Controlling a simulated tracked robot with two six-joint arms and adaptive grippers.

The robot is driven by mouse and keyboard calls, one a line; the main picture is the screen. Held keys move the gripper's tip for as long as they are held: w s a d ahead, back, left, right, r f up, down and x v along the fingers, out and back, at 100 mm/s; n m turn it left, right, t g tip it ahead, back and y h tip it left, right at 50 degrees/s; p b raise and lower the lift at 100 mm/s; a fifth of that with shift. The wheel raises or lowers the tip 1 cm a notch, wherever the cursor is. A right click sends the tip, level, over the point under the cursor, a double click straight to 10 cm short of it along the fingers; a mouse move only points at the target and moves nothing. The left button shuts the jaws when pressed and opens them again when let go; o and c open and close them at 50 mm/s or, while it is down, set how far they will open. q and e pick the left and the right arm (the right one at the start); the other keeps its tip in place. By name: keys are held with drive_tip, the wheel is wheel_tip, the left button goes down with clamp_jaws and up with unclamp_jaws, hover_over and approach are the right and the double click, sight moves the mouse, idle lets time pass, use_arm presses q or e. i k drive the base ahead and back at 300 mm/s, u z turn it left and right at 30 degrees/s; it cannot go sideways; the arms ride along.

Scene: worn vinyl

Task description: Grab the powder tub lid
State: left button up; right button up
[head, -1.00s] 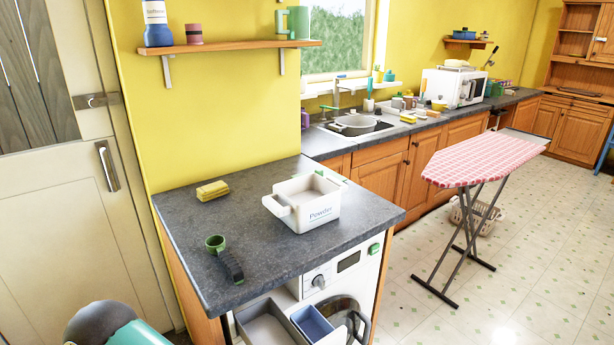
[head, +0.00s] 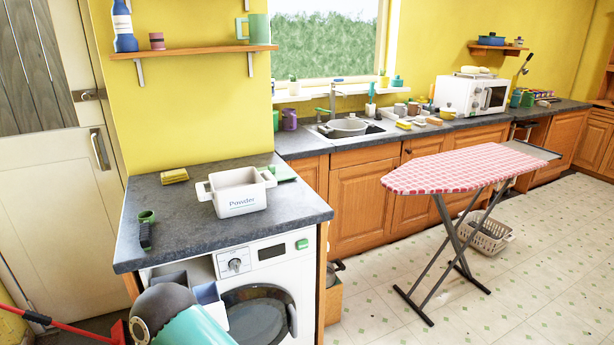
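The white powder tub (head: 239,195), lettered "Powder", stands upright on the grey worktop and is open at the top. A flat green piece (head: 283,174) lies on the worktop behind the tub's right end and looks like its lid. The tub hides part of it. Neither of my grippers shows in the head view. A rounded grey and teal part at the bottom left appears to be mine, with no fingers visible on it.
A green scoop with a dark handle (head: 147,230) and a yellow cloth (head: 174,176) lie on the worktop (head: 185,215). Below it, the washing machine (head: 262,285) has its drawer out. An ironing board (head: 455,171) stands to the right. A red-handled tool is at bottom left.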

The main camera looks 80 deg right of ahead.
sight(281, 171)
drive_tip(key=z, duration=1.05)
drive_tip(key=k, duration=0.1)
drive_tip(key=u, duration=0.25)
drive_tip(key=i, duration=0.15)
drive_tip(key=z, duration=1.4)
drive_tip(key=i, duration=0.85)
drive_tip(key=u, duration=0.15)
drive_tip(key=k, duration=0.75)
drive_tip(key=z, duration=0.25)
drive_tip(key=i, duration=0.7)
drive_tip(key=u, duration=0.1)
